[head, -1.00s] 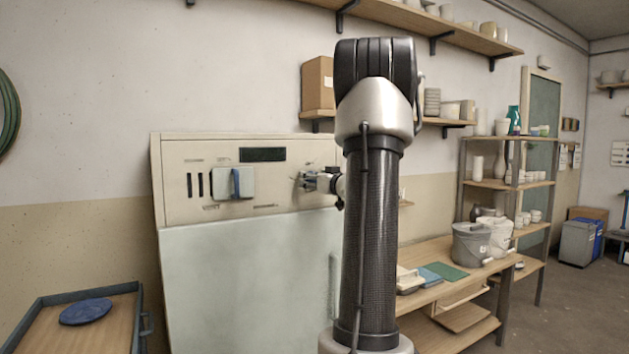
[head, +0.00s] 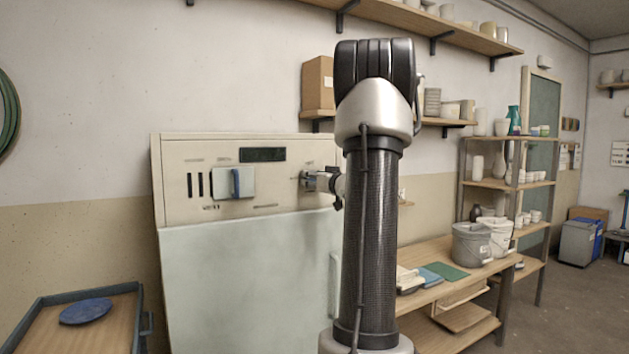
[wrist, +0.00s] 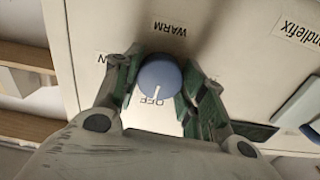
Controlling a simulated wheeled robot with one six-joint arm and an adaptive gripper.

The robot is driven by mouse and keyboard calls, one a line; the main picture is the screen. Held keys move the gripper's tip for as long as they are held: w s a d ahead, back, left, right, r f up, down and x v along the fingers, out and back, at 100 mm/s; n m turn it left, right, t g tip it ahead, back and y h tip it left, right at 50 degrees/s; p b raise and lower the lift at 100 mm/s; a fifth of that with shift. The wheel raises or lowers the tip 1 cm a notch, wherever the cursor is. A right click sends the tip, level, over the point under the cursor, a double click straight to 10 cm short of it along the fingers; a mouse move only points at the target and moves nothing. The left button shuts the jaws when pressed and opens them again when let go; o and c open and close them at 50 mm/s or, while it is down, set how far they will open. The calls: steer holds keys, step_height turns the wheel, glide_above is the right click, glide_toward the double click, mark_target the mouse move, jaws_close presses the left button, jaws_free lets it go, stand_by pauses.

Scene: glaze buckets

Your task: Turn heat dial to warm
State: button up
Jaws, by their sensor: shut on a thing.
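The heat dial (wrist: 159,76) is a round blue-grey knob on the cream panel (head: 285,205) of the kiln-like cabinet. In the wrist view, which shows the lettering upside down, its white mark points to the OFF label (wrist: 151,101). The WARM label (wrist: 169,28) is on the opposite side of the dial. My gripper (wrist: 163,67) is shut on the dial, with one dark green finger on each side. In the head view my gripper (head: 306,181) is at the panel's right part and hides the dial.
A blue handle on a pale plate (head: 233,183) sits left of the gripper on the panel, below a dark display (head: 262,155). A wooden bench (head: 435,292) with buckets (head: 471,244) stands to the right. A blue-framed cart (head: 105,324) stands at lower left.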

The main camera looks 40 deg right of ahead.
steer(key=shift+f+m, duration=0.15)
steer(key=shift+m, duration=17.35)
steer(key=o, duration=1.1)
steer(key=shift+c, duration=0.2)
